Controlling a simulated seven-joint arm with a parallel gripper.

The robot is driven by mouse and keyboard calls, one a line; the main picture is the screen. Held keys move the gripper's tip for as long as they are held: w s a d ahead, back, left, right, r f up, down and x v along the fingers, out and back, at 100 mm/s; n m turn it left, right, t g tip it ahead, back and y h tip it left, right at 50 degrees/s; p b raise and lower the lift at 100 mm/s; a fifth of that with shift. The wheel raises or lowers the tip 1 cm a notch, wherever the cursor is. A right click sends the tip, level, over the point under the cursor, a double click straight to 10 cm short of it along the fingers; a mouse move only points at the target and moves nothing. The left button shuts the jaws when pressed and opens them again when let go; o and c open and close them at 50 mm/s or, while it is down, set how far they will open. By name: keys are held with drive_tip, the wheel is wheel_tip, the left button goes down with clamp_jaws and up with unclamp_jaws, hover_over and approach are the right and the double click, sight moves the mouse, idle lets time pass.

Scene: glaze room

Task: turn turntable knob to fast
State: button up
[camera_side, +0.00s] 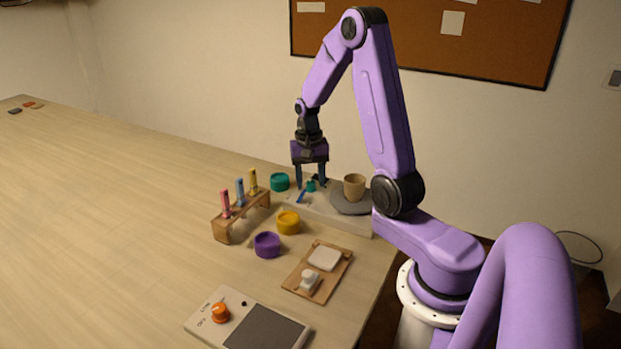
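The turntable has a grey round plate (349,206) on a pale base, with a tan cup (354,187) standing upright on it. A small teal knob (311,186) shows on the left part of the base, with a blue piece (301,196) beside it. My gripper (312,182) points straight down over the knob. Its two fingers are apart, one to each side of the knob in the picture. I cannot tell whether they touch it. The knob's setting and any marks around it are too small to read.
A panel with an orange knob (220,313) lies at the front. A wooden rack (222,229) holds pink, blue and yellow tubes. Teal (280,182), yellow (288,222) and purple (267,244) pots stand nearby, plus a wooden board (333,275). The table's left side is mostly clear.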

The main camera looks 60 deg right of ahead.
sight(308, 182)
wheel_tip(308, 182, up, 17)
drive_tip(key=shift+w+a+r, duration=0.2)
drive_tip(key=shift+w, duration=0.05)
idle(0.4)
idle(0.4)
drive_tip(key=s+a+f+n, duration=0.2)
drive_tip(key=a+n, duration=0.4)
drive_tip(key=a, duration=0.3)
drive_tip(key=s+a+f+n, duration=0.2)
drive_tip(key=a+n, duration=0.3)
drive_tip(key=a, duration=0.4)
drive_tip(key=s+a+f+n, duration=0.2)
drive_tip(key=s+n, duration=0.4)
drive_tip(key=s, duration=0.3)
drive_tip(key=s+a+f+n, duration=0.3)
drive_tip(key=s+a+n, duration=0.2)
drive_tip(key=s, duration=0.4)
drive_tip(key=shift+s+a+f+n+t+y, duration=0.2)
drive_tip(key=shift+s+n+t+y, duration=0.15)
drive_tip(key=shift+n, duration=0.35)
